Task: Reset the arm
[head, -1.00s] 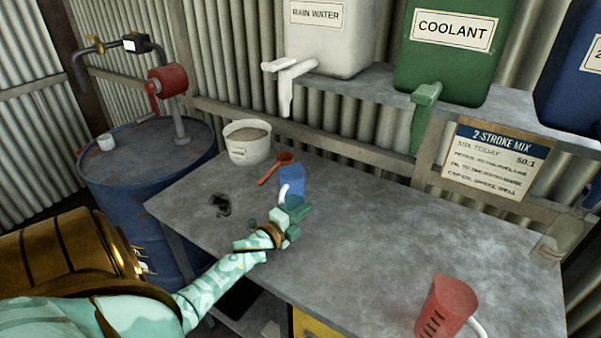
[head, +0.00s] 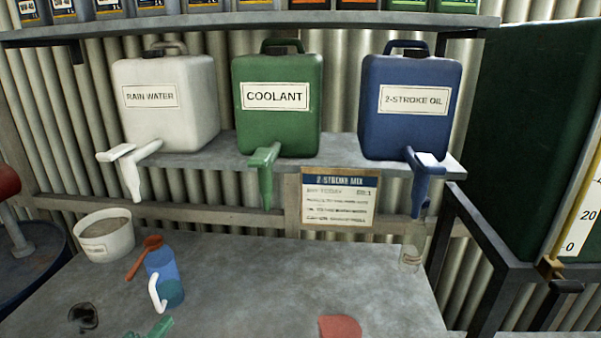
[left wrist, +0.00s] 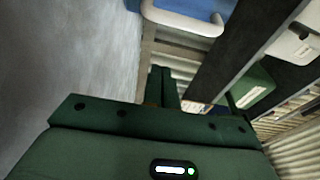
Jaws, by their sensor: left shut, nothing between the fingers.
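My left gripper (head: 150,330) shows only as a green tip at the bottom edge of the head view, below the blue jug (head: 165,266). In the left wrist view its dark green fingers (left wrist: 163,88) are together and empty. The blue jug with its white handle stands on the bench (head: 250,280); a blue thing with a white handle (left wrist: 185,17), likely the same jug, shows at the top of the left wrist view. The rest of my left arm is out of the head view. My right gripper is in neither view.
A white tub (head: 106,236), a red scoop (head: 144,258) and a dark object (head: 83,316) lie on the bench's left. A red jug (head: 340,327) is cut off at the bottom. Rain water (head: 170,100), coolant (head: 277,110) and oil (head: 412,110) containers stand above. The bench middle is clear.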

